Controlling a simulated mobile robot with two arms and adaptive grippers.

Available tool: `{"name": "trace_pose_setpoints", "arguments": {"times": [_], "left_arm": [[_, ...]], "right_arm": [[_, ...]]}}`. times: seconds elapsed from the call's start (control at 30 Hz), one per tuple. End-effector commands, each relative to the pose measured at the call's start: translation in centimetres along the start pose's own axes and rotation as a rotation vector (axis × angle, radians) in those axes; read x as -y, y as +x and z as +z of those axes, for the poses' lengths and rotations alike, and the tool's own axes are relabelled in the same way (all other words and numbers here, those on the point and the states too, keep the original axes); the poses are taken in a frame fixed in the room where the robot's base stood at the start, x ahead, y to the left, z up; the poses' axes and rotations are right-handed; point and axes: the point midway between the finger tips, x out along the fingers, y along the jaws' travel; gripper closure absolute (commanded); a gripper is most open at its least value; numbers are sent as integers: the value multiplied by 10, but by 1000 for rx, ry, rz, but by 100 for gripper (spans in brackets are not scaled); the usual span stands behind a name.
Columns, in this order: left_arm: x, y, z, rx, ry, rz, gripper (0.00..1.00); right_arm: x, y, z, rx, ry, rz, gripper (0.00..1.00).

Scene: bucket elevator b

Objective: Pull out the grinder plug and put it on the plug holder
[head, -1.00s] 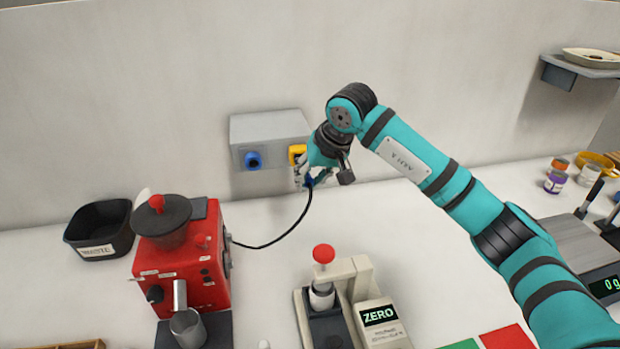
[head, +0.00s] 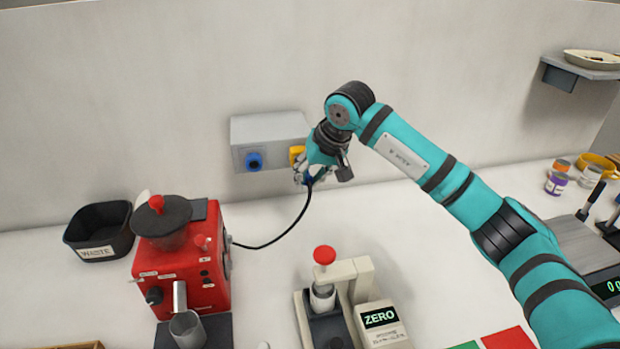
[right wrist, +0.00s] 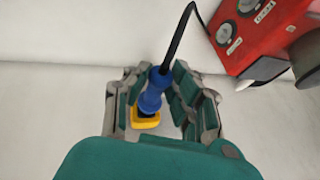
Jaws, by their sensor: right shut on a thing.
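The blue grinder plug (right wrist: 152,95) with its black cord (right wrist: 178,35) is between the fingers of my right gripper (right wrist: 163,100) in the right wrist view. My right gripper is shut on the plug. A yellow piece (right wrist: 146,119) shows right behind the plug; whether they touch, I cannot tell. In the head view my right gripper (head: 308,178) is low by the wall, just below the yellow part (head: 297,155) of the grey wall box (head: 268,127). The plug is mostly hidden there. The red grinder (head: 185,265) is at lower left. My left gripper is not in view.
A blue round socket (head: 254,161) is on the box front. A black waste bin (head: 99,230) stands left of the grinder. A press-like device with a red knob (head: 324,255) and a ZERO display (head: 379,317) stands in front. The counter behind it is clear.

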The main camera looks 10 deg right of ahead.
Motion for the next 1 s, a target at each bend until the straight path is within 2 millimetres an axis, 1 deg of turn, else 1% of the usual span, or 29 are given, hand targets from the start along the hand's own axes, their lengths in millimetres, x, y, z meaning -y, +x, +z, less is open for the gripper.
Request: {"name": "trace_pose_setpoints", "arguments": {"times": [1.0], "left_arm": [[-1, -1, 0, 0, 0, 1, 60]], "right_arm": [[0, 9, -23, -1, -1, 0, 100]]}}
